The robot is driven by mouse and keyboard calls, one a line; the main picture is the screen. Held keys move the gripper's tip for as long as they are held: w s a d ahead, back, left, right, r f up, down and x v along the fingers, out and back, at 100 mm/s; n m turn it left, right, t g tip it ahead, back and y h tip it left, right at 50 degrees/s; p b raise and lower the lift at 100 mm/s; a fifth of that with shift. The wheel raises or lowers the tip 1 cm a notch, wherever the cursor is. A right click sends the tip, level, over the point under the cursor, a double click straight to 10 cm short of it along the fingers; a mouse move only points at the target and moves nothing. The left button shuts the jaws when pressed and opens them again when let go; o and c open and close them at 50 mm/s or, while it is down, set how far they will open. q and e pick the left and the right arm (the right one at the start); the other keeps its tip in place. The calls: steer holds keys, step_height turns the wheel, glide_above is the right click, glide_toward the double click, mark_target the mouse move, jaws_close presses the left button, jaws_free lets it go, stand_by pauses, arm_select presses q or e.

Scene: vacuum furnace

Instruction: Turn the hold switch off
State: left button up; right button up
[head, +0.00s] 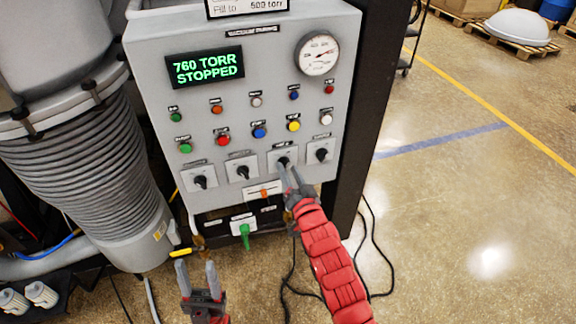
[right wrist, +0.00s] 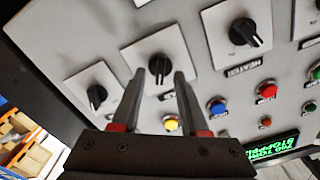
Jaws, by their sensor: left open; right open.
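The grey control panel (head: 265,90) has a row of black rotary switches on white plates along its lower part. My right gripper (head: 291,172) is open at the third switch from the left (head: 283,160). In the right wrist view my right gripper's fingers (right wrist: 160,80) stand either side of that switch's black knob (right wrist: 159,67); I cannot tell whether they touch it. The rightmost switch (head: 321,154) also shows in the right wrist view (right wrist: 97,96). The label naming the hold switch is too small to read. My left gripper (head: 197,270) is open and empty, below the panel.
The green display (head: 205,68) reads 760 TORR STOPPED. Colored buttons, such as the yellow one (head: 293,125), sit above the switches. A green-handled valve (head: 244,232) is below the panel. A ribbed metal column (head: 90,170) stands left. The floor at right is open, with loose black cables nearby.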

steer(key=shift+w+a+r, duration=0.1)
steer(key=shift+w+a, duration=0.05)
steer(key=shift+w, duration=0.4)
jaws_close()
